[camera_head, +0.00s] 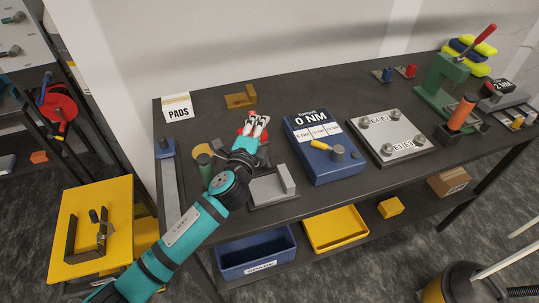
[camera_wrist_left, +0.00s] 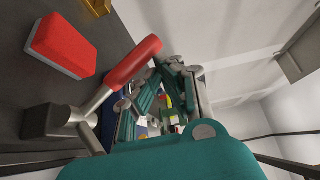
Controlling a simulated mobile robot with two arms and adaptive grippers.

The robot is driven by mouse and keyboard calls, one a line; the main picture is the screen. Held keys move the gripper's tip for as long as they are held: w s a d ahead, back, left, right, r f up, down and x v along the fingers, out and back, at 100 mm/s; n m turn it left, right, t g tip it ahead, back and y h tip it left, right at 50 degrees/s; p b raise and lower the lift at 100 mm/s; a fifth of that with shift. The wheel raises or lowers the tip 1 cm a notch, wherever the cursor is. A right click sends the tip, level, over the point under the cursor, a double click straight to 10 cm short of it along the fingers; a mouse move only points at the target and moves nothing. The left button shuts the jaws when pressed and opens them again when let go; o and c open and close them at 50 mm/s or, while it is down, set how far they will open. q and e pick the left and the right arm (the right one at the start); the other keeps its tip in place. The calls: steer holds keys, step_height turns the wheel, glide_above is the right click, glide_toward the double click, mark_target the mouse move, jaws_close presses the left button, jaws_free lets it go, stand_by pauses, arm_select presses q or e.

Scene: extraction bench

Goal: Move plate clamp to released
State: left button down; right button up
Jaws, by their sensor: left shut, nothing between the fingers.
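My left gripper (camera_head: 259,121) reaches over the bench from the front left, fingers shut with nothing between them. A clamp with a red handle (camera_wrist_left: 133,63) shows in the left wrist view, its grey lever rising at a slant from a dark pivot block (camera_wrist_left: 50,121). The fingertips (camera_wrist_left: 165,62) are close beside the handle's upper end; I cannot tell whether they touch it. In the head view only some red shows around the gripper, and the arm hides most of the clamp. My right gripper is not in view.
A red block (camera_wrist_left: 62,45) lies beside the clamp. On the bench stand a PADS box (camera_head: 178,107), a yellow-brown block (camera_head: 241,99), a grey metal stand (camera_head: 270,190) and a blue torque box (camera_head: 323,160). A steel plate with bolts (camera_head: 392,136) lies further right. The bench's back middle is clear.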

arm_select(q)
steer(key=shift+w, duration=0.3)
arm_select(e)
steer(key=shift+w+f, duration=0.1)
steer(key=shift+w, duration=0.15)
arm_select(q)
steer(key=shift+a, duration=0.1)
